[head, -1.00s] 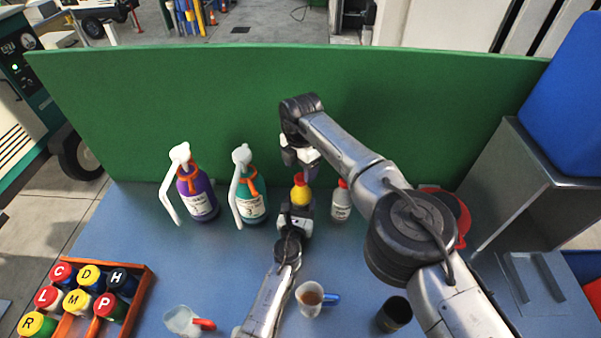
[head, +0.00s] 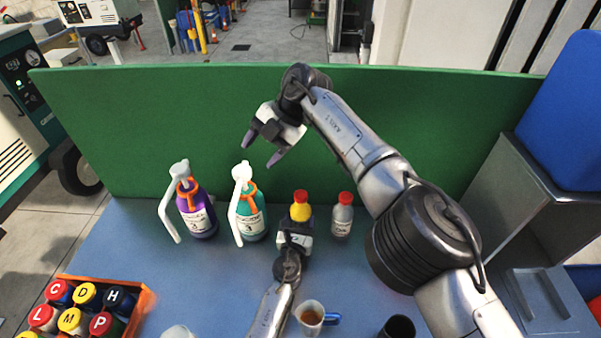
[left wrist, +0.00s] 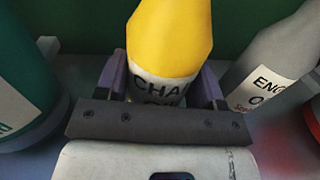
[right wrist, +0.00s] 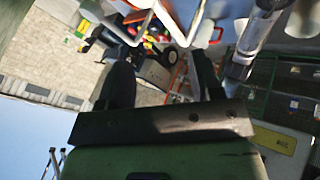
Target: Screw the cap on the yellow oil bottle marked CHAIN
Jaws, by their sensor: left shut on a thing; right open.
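The yellow oil bottle (head: 300,212) stands upright at the middle of the bench with a red cap (head: 300,196) on its mouth. How tight the cap sits cannot be told. My left gripper (head: 297,233) is shut around the lower part of the bottle. In the left wrist view the yellow bottle (left wrist: 170,40) shows its CHAIN label between the fingers; its top is out of frame. My right gripper (head: 264,146) is open and empty, above and to the left of the cap, in front of the green panel. The right wrist view shows its fingers apart (right wrist: 162,88) with nothing between them.
A grey bottle (head: 342,219) with a red cap stands just right of the yellow one. Teal (head: 251,218) and purple (head: 196,216) spout bottles stand left. A mug (head: 310,318) and dark cup (head: 398,327) are in front. A crate (head: 146,303) of lettered caps is at left.

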